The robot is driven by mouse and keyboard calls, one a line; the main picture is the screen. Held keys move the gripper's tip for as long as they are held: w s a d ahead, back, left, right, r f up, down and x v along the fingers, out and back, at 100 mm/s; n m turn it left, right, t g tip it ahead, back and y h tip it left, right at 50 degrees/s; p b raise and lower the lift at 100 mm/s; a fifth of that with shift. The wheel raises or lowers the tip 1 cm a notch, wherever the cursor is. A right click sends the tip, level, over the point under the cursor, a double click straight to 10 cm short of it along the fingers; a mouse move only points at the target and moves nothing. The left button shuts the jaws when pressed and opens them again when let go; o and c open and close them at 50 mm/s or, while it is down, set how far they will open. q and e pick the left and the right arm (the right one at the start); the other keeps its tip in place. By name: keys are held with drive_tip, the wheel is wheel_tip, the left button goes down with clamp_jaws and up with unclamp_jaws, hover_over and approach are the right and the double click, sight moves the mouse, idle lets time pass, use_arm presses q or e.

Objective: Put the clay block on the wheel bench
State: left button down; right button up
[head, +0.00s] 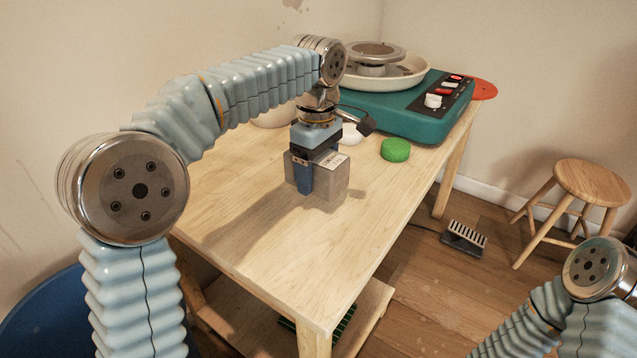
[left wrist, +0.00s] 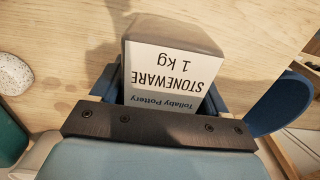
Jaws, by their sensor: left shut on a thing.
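The clay block (head: 332,180) is a grey-brown block over the near-middle part of the wooden wheel bench (head: 270,240). In the left wrist view the clay block (left wrist: 172,40) shows a white label reading "Stoneware 1 kg". My left gripper (head: 308,182) points down and is shut on the block, with blue fingers on its sides; the far finger is mostly hidden in the head view. I cannot tell whether the block's underside touches the bench top. My right gripper is out of view; only part of my right arm shows at lower right.
A teal pottery wheel (head: 395,118) with a cream basin stands at the bench's back. A green round piece (head: 395,149) and a white round thing (head: 351,134) lie before it. The bench's front left is clear. A stool (head: 592,184) and a pedal (head: 464,239) stand on the floor.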

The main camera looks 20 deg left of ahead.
use_arm(q)
drive_tip(key=shift+w+f, duration=0.15)
drive_tip(key=shift+f, duration=0.75)
drive_tip(key=shift+w+f, duration=0.1)
drive_tip(key=shift+f, duration=0.75)
drive_tip(key=shift+f, duration=0.1)
unclamp_jaws()
wheel_tip(320, 180, up, 12)
drive_tip(key=shift+r+p, duration=0.1)
drive_tip(key=shift+p, duration=1.05)
